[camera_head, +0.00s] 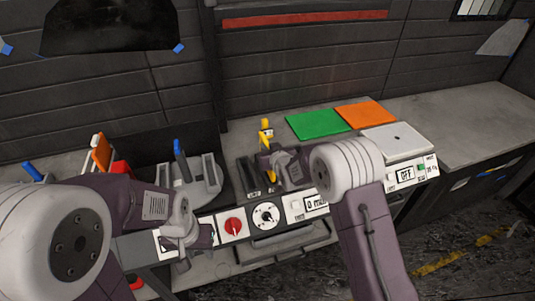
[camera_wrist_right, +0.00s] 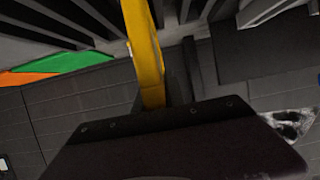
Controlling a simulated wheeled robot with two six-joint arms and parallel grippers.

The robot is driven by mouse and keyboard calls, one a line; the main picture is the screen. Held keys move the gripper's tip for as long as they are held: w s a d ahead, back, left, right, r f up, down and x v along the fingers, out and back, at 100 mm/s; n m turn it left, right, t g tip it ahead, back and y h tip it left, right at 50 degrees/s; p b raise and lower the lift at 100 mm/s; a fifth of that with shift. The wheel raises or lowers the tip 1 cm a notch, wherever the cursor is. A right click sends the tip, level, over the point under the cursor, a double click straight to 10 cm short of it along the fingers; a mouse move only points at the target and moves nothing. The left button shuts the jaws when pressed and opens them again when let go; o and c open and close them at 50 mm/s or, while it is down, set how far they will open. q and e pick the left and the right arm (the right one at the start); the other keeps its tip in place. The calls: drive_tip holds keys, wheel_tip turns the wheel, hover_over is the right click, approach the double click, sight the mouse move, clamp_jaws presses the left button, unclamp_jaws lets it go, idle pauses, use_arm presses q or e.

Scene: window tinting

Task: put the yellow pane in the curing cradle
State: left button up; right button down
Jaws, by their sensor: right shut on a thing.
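The yellow pane (camera_head: 266,127) stands upright, seen nearly edge-on, in the middle of the head view. My right gripper (camera_head: 268,153) is shut on it, and my right forearm hides part of the area. In the right wrist view the pane (camera_wrist_right: 144,50) runs up from the gripper (camera_wrist_right: 158,108). A dark slotted rack (camera_head: 248,178), which looks like the curing cradle, stands just left of and below the right gripper. Dark slats (camera_wrist_right: 190,15) show near the pane's far end; I cannot tell whether it touches them. My left gripper (camera_head: 187,232) hangs over the bench front; its jaws are unclear.
A green pad (camera_head: 318,124), an orange pad (camera_head: 365,114) and a light grey plate (camera_head: 398,140) lie right of the pane. A grey stand (camera_head: 195,183) with a blue upright piece is at left. A control panel (camera_head: 233,227) lines the front. The bench's far right is clear.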

drive_tip(key=f, duration=0.3)
drive_tip(key=shift+w+a+f, duration=0.1)
drive_tip(key=shift+w+f, duration=0.05)
drive_tip(key=shift+w, duration=0.05)
drive_tip(key=shift+s, duration=0.1)
drive_tip(key=c, duration=1.8)
unclamp_jaws()
drive_tip(key=shift+s+f, duration=0.1)
drive_tip(key=shift+f, duration=0.05)
drive_tip(key=o, duration=0.4)
drive_tip(key=shift+s+r, duration=0.1)
drive_tip(key=shift+r, duration=0.25)
drive_tip(key=b+v, duration=0.1)
drive_tip(key=v, duration=1)
drive_tip(key=shift+s, duration=0.3)
